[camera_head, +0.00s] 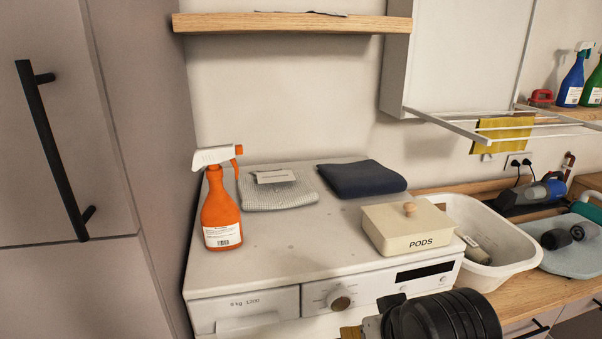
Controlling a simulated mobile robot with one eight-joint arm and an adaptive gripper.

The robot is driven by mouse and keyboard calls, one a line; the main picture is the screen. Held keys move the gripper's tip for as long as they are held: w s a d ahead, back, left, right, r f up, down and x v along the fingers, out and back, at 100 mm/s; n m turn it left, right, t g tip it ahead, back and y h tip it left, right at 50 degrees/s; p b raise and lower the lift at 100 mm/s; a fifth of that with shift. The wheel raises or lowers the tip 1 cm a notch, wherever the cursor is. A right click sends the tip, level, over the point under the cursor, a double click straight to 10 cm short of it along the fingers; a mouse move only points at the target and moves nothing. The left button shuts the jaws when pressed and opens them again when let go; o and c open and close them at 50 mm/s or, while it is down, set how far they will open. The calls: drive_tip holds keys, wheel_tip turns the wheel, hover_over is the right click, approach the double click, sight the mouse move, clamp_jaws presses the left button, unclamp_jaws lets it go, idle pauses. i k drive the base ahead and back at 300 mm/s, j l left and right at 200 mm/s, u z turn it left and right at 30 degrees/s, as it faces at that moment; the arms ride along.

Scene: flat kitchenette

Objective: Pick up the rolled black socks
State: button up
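Two small dark rolled bundles lie at the far right on a pale blue padded board. The left bundle (556,239) looks black and is the likelier rolled black socks. The right bundle (584,231) looks dark grey, and the two are close together. They are small here, so I cannot be sure which is which. Black ribbed parts of my arm show at the bottom edge, in front of the washing machine, well left of and nearer than the bundles. My gripper's fingertips cannot be made out there, and nothing is seen held.
A white basin (456,206) with a grey item stands between the washing machine (290,250) and the padded board (560,262). A pods box (408,232), orange spray bottle (221,215) and folded cloths stand on the machine. A drying rack (500,120) juts out above the basin.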

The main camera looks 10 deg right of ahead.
sight(557, 238)
drive_tip(key=z, duration=1.75)
